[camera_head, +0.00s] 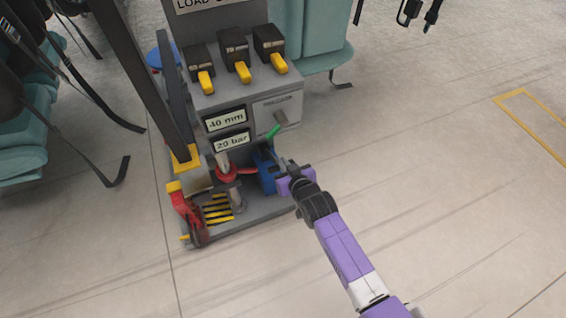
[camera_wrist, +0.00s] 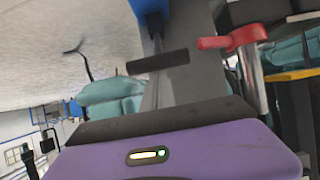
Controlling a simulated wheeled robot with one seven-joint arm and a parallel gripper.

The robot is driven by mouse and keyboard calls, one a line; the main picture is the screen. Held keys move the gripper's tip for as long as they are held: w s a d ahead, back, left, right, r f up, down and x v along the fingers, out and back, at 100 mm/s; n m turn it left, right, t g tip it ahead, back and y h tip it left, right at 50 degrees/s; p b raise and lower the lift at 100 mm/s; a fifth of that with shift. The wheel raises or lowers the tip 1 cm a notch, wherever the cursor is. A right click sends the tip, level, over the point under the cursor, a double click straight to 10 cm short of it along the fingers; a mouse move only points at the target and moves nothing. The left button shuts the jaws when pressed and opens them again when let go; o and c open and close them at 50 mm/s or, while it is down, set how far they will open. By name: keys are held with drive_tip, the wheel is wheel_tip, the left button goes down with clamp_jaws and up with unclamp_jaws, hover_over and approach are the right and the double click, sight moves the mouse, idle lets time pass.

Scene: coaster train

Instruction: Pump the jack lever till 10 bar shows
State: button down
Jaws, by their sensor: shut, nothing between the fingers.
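The jack's machine (camera_head: 240,95) is a grey cabinet with two readouts. The upper readout (camera_head: 226,119) shows 40 mm and the lower readout (camera_head: 231,141) appears to show 20 bar. A blue block (camera_head: 266,173) sits low on its front right, with a green grip (camera_head: 273,131) above it; I cannot tell which part is the jack lever. My gripper (camera_head: 290,176) is shut and empty, right beside the blue block; contact is unclear. In the wrist view, a dark bar (camera_wrist: 157,61) lies ahead below a blue part (camera_wrist: 148,10), with a red handle (camera_wrist: 232,37) to the right.
Three black boxes with yellow switches (camera_head: 239,68) top the cabinet. A red part (camera_head: 188,212) and yellow-black striping (camera_head: 217,208) are at its base. Teal seats (camera_head: 318,50) stand behind. The floor to the right is open, with a yellow outline (camera_head: 535,105).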

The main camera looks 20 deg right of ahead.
drive_tip(key=shift+s+f, duration=0.35)
drive_tip(key=shift+f, duration=0.35)
drive_tip(key=shift+r, duration=0.1)
